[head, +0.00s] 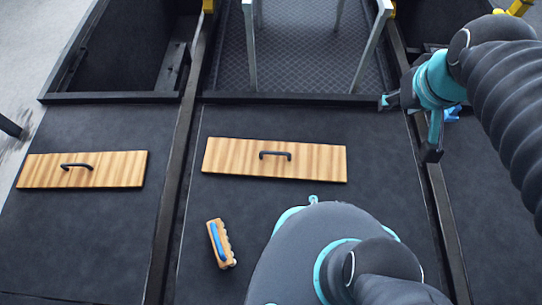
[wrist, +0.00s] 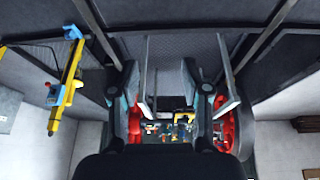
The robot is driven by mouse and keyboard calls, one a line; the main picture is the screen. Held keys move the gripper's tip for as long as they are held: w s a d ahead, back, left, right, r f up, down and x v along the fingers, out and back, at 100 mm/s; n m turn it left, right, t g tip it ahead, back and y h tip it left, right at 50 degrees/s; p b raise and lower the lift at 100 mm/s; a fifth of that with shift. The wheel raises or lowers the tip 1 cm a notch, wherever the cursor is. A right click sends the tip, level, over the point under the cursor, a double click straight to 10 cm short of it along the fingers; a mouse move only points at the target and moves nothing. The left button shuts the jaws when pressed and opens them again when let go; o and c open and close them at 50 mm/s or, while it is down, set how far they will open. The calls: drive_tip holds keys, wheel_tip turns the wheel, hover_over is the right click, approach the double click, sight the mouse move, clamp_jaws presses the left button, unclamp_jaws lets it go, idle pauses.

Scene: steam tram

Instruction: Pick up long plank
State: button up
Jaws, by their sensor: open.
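Two wooden planks with dark bar handles lie flat on dark panels in the head view. The centre plank (head: 230,158) looks somewhat longer than the left plank (head: 112,170); I cannot tell for sure which is the long one. My gripper (head: 408,128) is open and empty, to the right of the centre plank and apart from it. Its fingers also show in the wrist view (wrist: 161,70), pointing away from the planks. Neither plank can be made out in the wrist view.
A small wooden block with a blue grip (head: 219,244) lies in front of the centre plank. Dark raised rails (head: 172,200) run between the panels. Metal legs (head: 372,48) stand on the patterned floor behind. In the wrist view, a yellow stand (wrist: 68,85) is at left.

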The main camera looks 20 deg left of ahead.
drive_tip(key=w+a+f+n+g+y, duration=0.1)
drive_tip(key=w+a+f+n+g, duration=0.1)
drive_tip(key=w+a+f+n, duration=0.55)
drive_tip(key=n+g, duration=0.5)
drive_tip(key=n, duration=0.4)
hover_over(275, 152)
drive_tip(key=shift+h, duration=0.3)
drive_tip(key=w+d+x, duration=0.1)
drive_tip(key=w+x, duration=0.1)
drive_tip(key=x, duration=1)
drive_tip(key=w+d+f+x, duration=0.1)
drive_tip(key=w+x, duration=0.2)
drive_tip(key=x, duration=1)
drive_tip(key=w+d+b+x, duration=0.1)
drive_tip(key=w+x, duration=0.1)
drive_tip(key=x, duration=1.1)
drive_tip(key=shift+w+d+f, duration=0.35)
drive_tip(key=shift+d+f, duration=0.05)
drive_tip(key=shift+w+b+x, duration=0.15)
drive_tip(key=shift+b+x, duration=0.05)
drive_tip(key=shift+x, duration=1.3)
drive_tip(key=shift+w+b+x, duration=0.2)
drive_tip(key=shift+x, duration=1.3)
drive_tip(key=shift+f, duration=0.1)
drive_tip(key=shift+c, duration=0.2)
clamp_jaws()
